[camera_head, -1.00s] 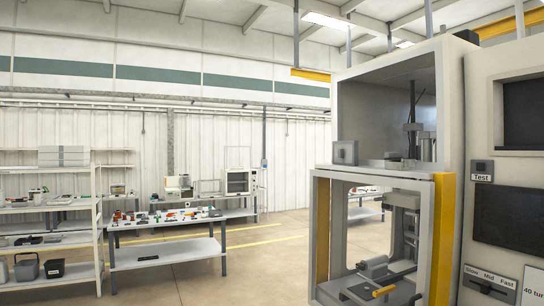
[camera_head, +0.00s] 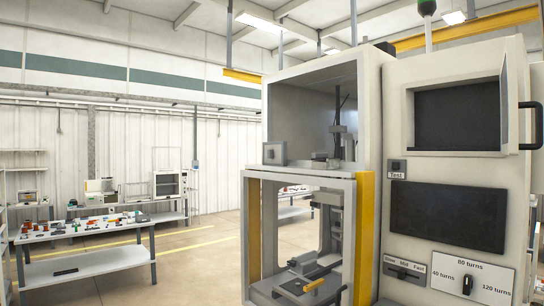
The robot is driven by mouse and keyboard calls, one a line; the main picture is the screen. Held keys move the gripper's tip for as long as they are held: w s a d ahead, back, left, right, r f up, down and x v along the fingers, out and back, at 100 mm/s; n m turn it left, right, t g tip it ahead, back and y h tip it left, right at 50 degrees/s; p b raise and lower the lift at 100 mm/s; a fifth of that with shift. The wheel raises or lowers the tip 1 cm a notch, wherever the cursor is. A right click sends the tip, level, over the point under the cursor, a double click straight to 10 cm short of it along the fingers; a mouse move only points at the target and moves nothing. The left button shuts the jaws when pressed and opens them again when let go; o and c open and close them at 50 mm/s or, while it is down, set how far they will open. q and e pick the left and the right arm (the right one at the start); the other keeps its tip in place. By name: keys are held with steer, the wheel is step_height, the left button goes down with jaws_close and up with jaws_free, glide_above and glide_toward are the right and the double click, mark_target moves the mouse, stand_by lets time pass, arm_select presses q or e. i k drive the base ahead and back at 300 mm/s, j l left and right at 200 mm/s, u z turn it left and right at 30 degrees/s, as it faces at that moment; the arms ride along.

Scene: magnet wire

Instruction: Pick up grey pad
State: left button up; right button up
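A small grey square block with a raised square face (camera_head: 275,153) stands upright at the left front of the machine's upper shelf; I cannot tell for sure whether it is the grey pad. A darker low part (camera_head: 320,156) lies to its right on the same shelf. Neither of my grippers shows in the head view, so their state and any contact are hidden.
The large winding machine (camera_head: 440,110) fills the right side, with an open lower bay, yellow posts (camera_head: 364,240), a Test button and a turns dial (camera_head: 467,284). A table (camera_head: 100,230) with many small parts stands at the left. Open floor (camera_head: 190,265) lies between them.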

mark_target(274, 154)
steer(key=i+j, duration=0.4)
steer(key=i, duration=0.15)
steer(key=i+j, duration=0.4)
steer(key=i, duration=0.1)
